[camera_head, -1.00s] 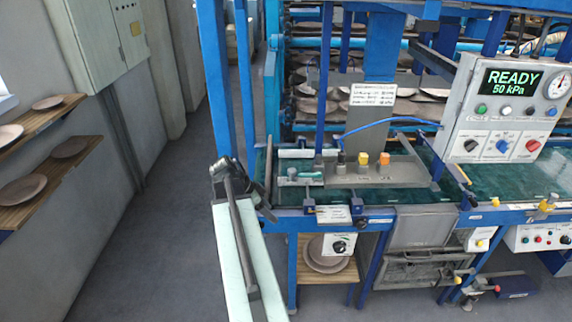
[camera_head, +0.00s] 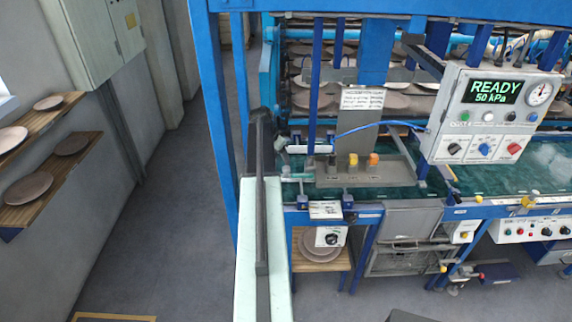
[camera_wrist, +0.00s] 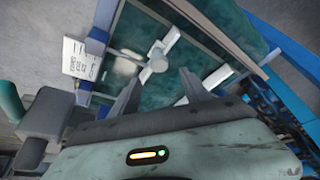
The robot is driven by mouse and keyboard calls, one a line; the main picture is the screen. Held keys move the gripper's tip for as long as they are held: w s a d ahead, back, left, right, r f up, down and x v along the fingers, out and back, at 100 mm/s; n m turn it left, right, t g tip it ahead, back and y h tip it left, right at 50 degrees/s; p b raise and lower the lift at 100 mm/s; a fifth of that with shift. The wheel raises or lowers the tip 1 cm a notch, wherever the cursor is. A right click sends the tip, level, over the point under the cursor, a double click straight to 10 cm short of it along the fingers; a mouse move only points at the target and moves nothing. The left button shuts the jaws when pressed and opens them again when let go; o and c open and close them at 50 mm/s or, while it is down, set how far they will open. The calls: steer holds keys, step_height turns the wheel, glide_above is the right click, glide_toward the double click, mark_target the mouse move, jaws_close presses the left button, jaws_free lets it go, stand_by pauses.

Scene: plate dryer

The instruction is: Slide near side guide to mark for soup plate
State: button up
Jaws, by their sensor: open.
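A pale bar that looks like the near side guide (camera_head: 299,177) lies at the left end of the green belt in the head view. In the wrist view a white bar with a round knob (camera_wrist: 157,61) shows just beyond my gripper (camera_wrist: 161,82). I cannot tell for sure that this is the same guide. My gripper's two fingers are apart with nothing between them, and the knob appears ahead of the gap. In the head view my arm hides most of the gripper. A white printed label (camera_wrist: 78,57) shows left of the knob; its marks are too small to read.
A metal plate with black, yellow and orange knobs (camera_head: 354,160) stands over the belt (camera_head: 480,178). A blue post (camera_head: 222,130) rises close left of my arm. A control box (camera_head: 490,115) hangs at right. Shelves with plates (camera_head: 45,165) line the left wall; the floor between is clear.

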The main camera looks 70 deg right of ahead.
mark_target(286, 167)
steer(key=b+x, duration=0.6)
steer(key=x, duration=0.1)
steer(key=shift+d+f+b, duration=0.2)
steer(key=shift+f+b, duration=0.25)
steer(key=shift+r, duration=0.1)
jaws_close()
stand_by(0.8)
